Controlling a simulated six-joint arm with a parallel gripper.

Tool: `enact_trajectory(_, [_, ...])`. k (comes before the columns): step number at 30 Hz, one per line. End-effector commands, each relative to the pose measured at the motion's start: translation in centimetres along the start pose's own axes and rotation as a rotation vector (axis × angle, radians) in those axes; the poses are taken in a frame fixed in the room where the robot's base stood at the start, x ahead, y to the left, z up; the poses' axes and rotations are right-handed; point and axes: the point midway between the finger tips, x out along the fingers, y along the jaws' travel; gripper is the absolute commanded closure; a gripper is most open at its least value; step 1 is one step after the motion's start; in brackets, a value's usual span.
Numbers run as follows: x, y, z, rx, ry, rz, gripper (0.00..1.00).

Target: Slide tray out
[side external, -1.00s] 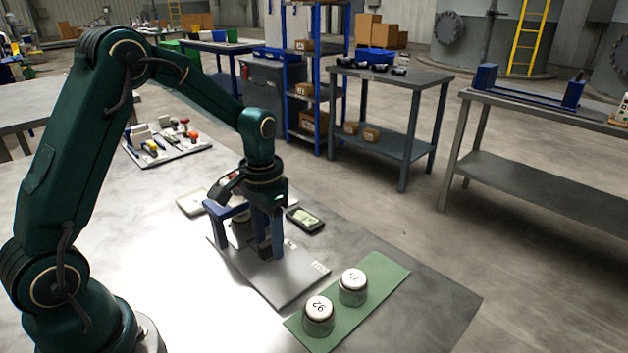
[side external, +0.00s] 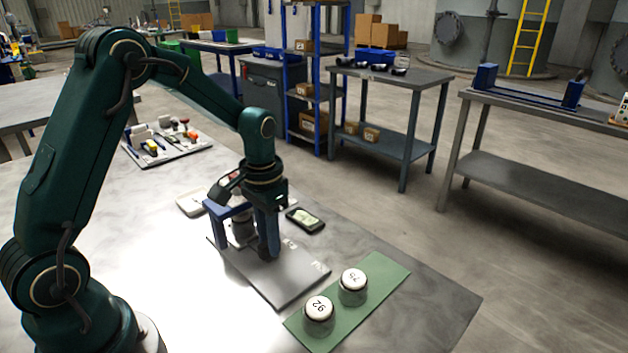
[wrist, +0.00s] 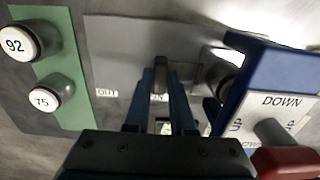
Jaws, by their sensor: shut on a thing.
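The blue press frame (side external: 230,210) stands on a grey base plate (side external: 288,282). In the wrist view the frame (wrist: 240,75) is at the right, beside a panel (wrist: 285,103) marked DOWN and UP. A pale tray (wrist: 212,58) shows partly under the frame, with a dark round piece on it. A dark upright handle (wrist: 160,72) stands on its left side, near the IN label; the OUT label (wrist: 107,92) is farther left. My gripper (wrist: 161,82) is shut on this handle. In the side view my gripper (side external: 268,248) is low over the plate, beside the frame; the handle is hidden there.
Two jars (side external: 319,312) marked 92 and 75 stand on a green mat (side external: 372,292) past the plate's near end. A dark device with a lit screen (side external: 305,219) lies behind my gripper. A white dish (side external: 190,203) is left of the press. A red lever end (wrist: 288,162) sticks out beside the panel.

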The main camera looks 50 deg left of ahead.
Motion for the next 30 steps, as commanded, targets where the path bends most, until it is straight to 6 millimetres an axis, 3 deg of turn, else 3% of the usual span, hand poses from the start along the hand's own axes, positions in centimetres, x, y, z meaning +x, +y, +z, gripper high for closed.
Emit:
enact_trajectory(23, [-0.1,0.0,0.0,0.0,0.002,-0.005,1.0])
enact_trajectory(26, [-0.1,1.1,-0.1,0.005,0.002,-0.004,1.0])
enact_trajectory(30, [-0.1,4.1,-0.1,0.01,0.002,0.0,1.0])
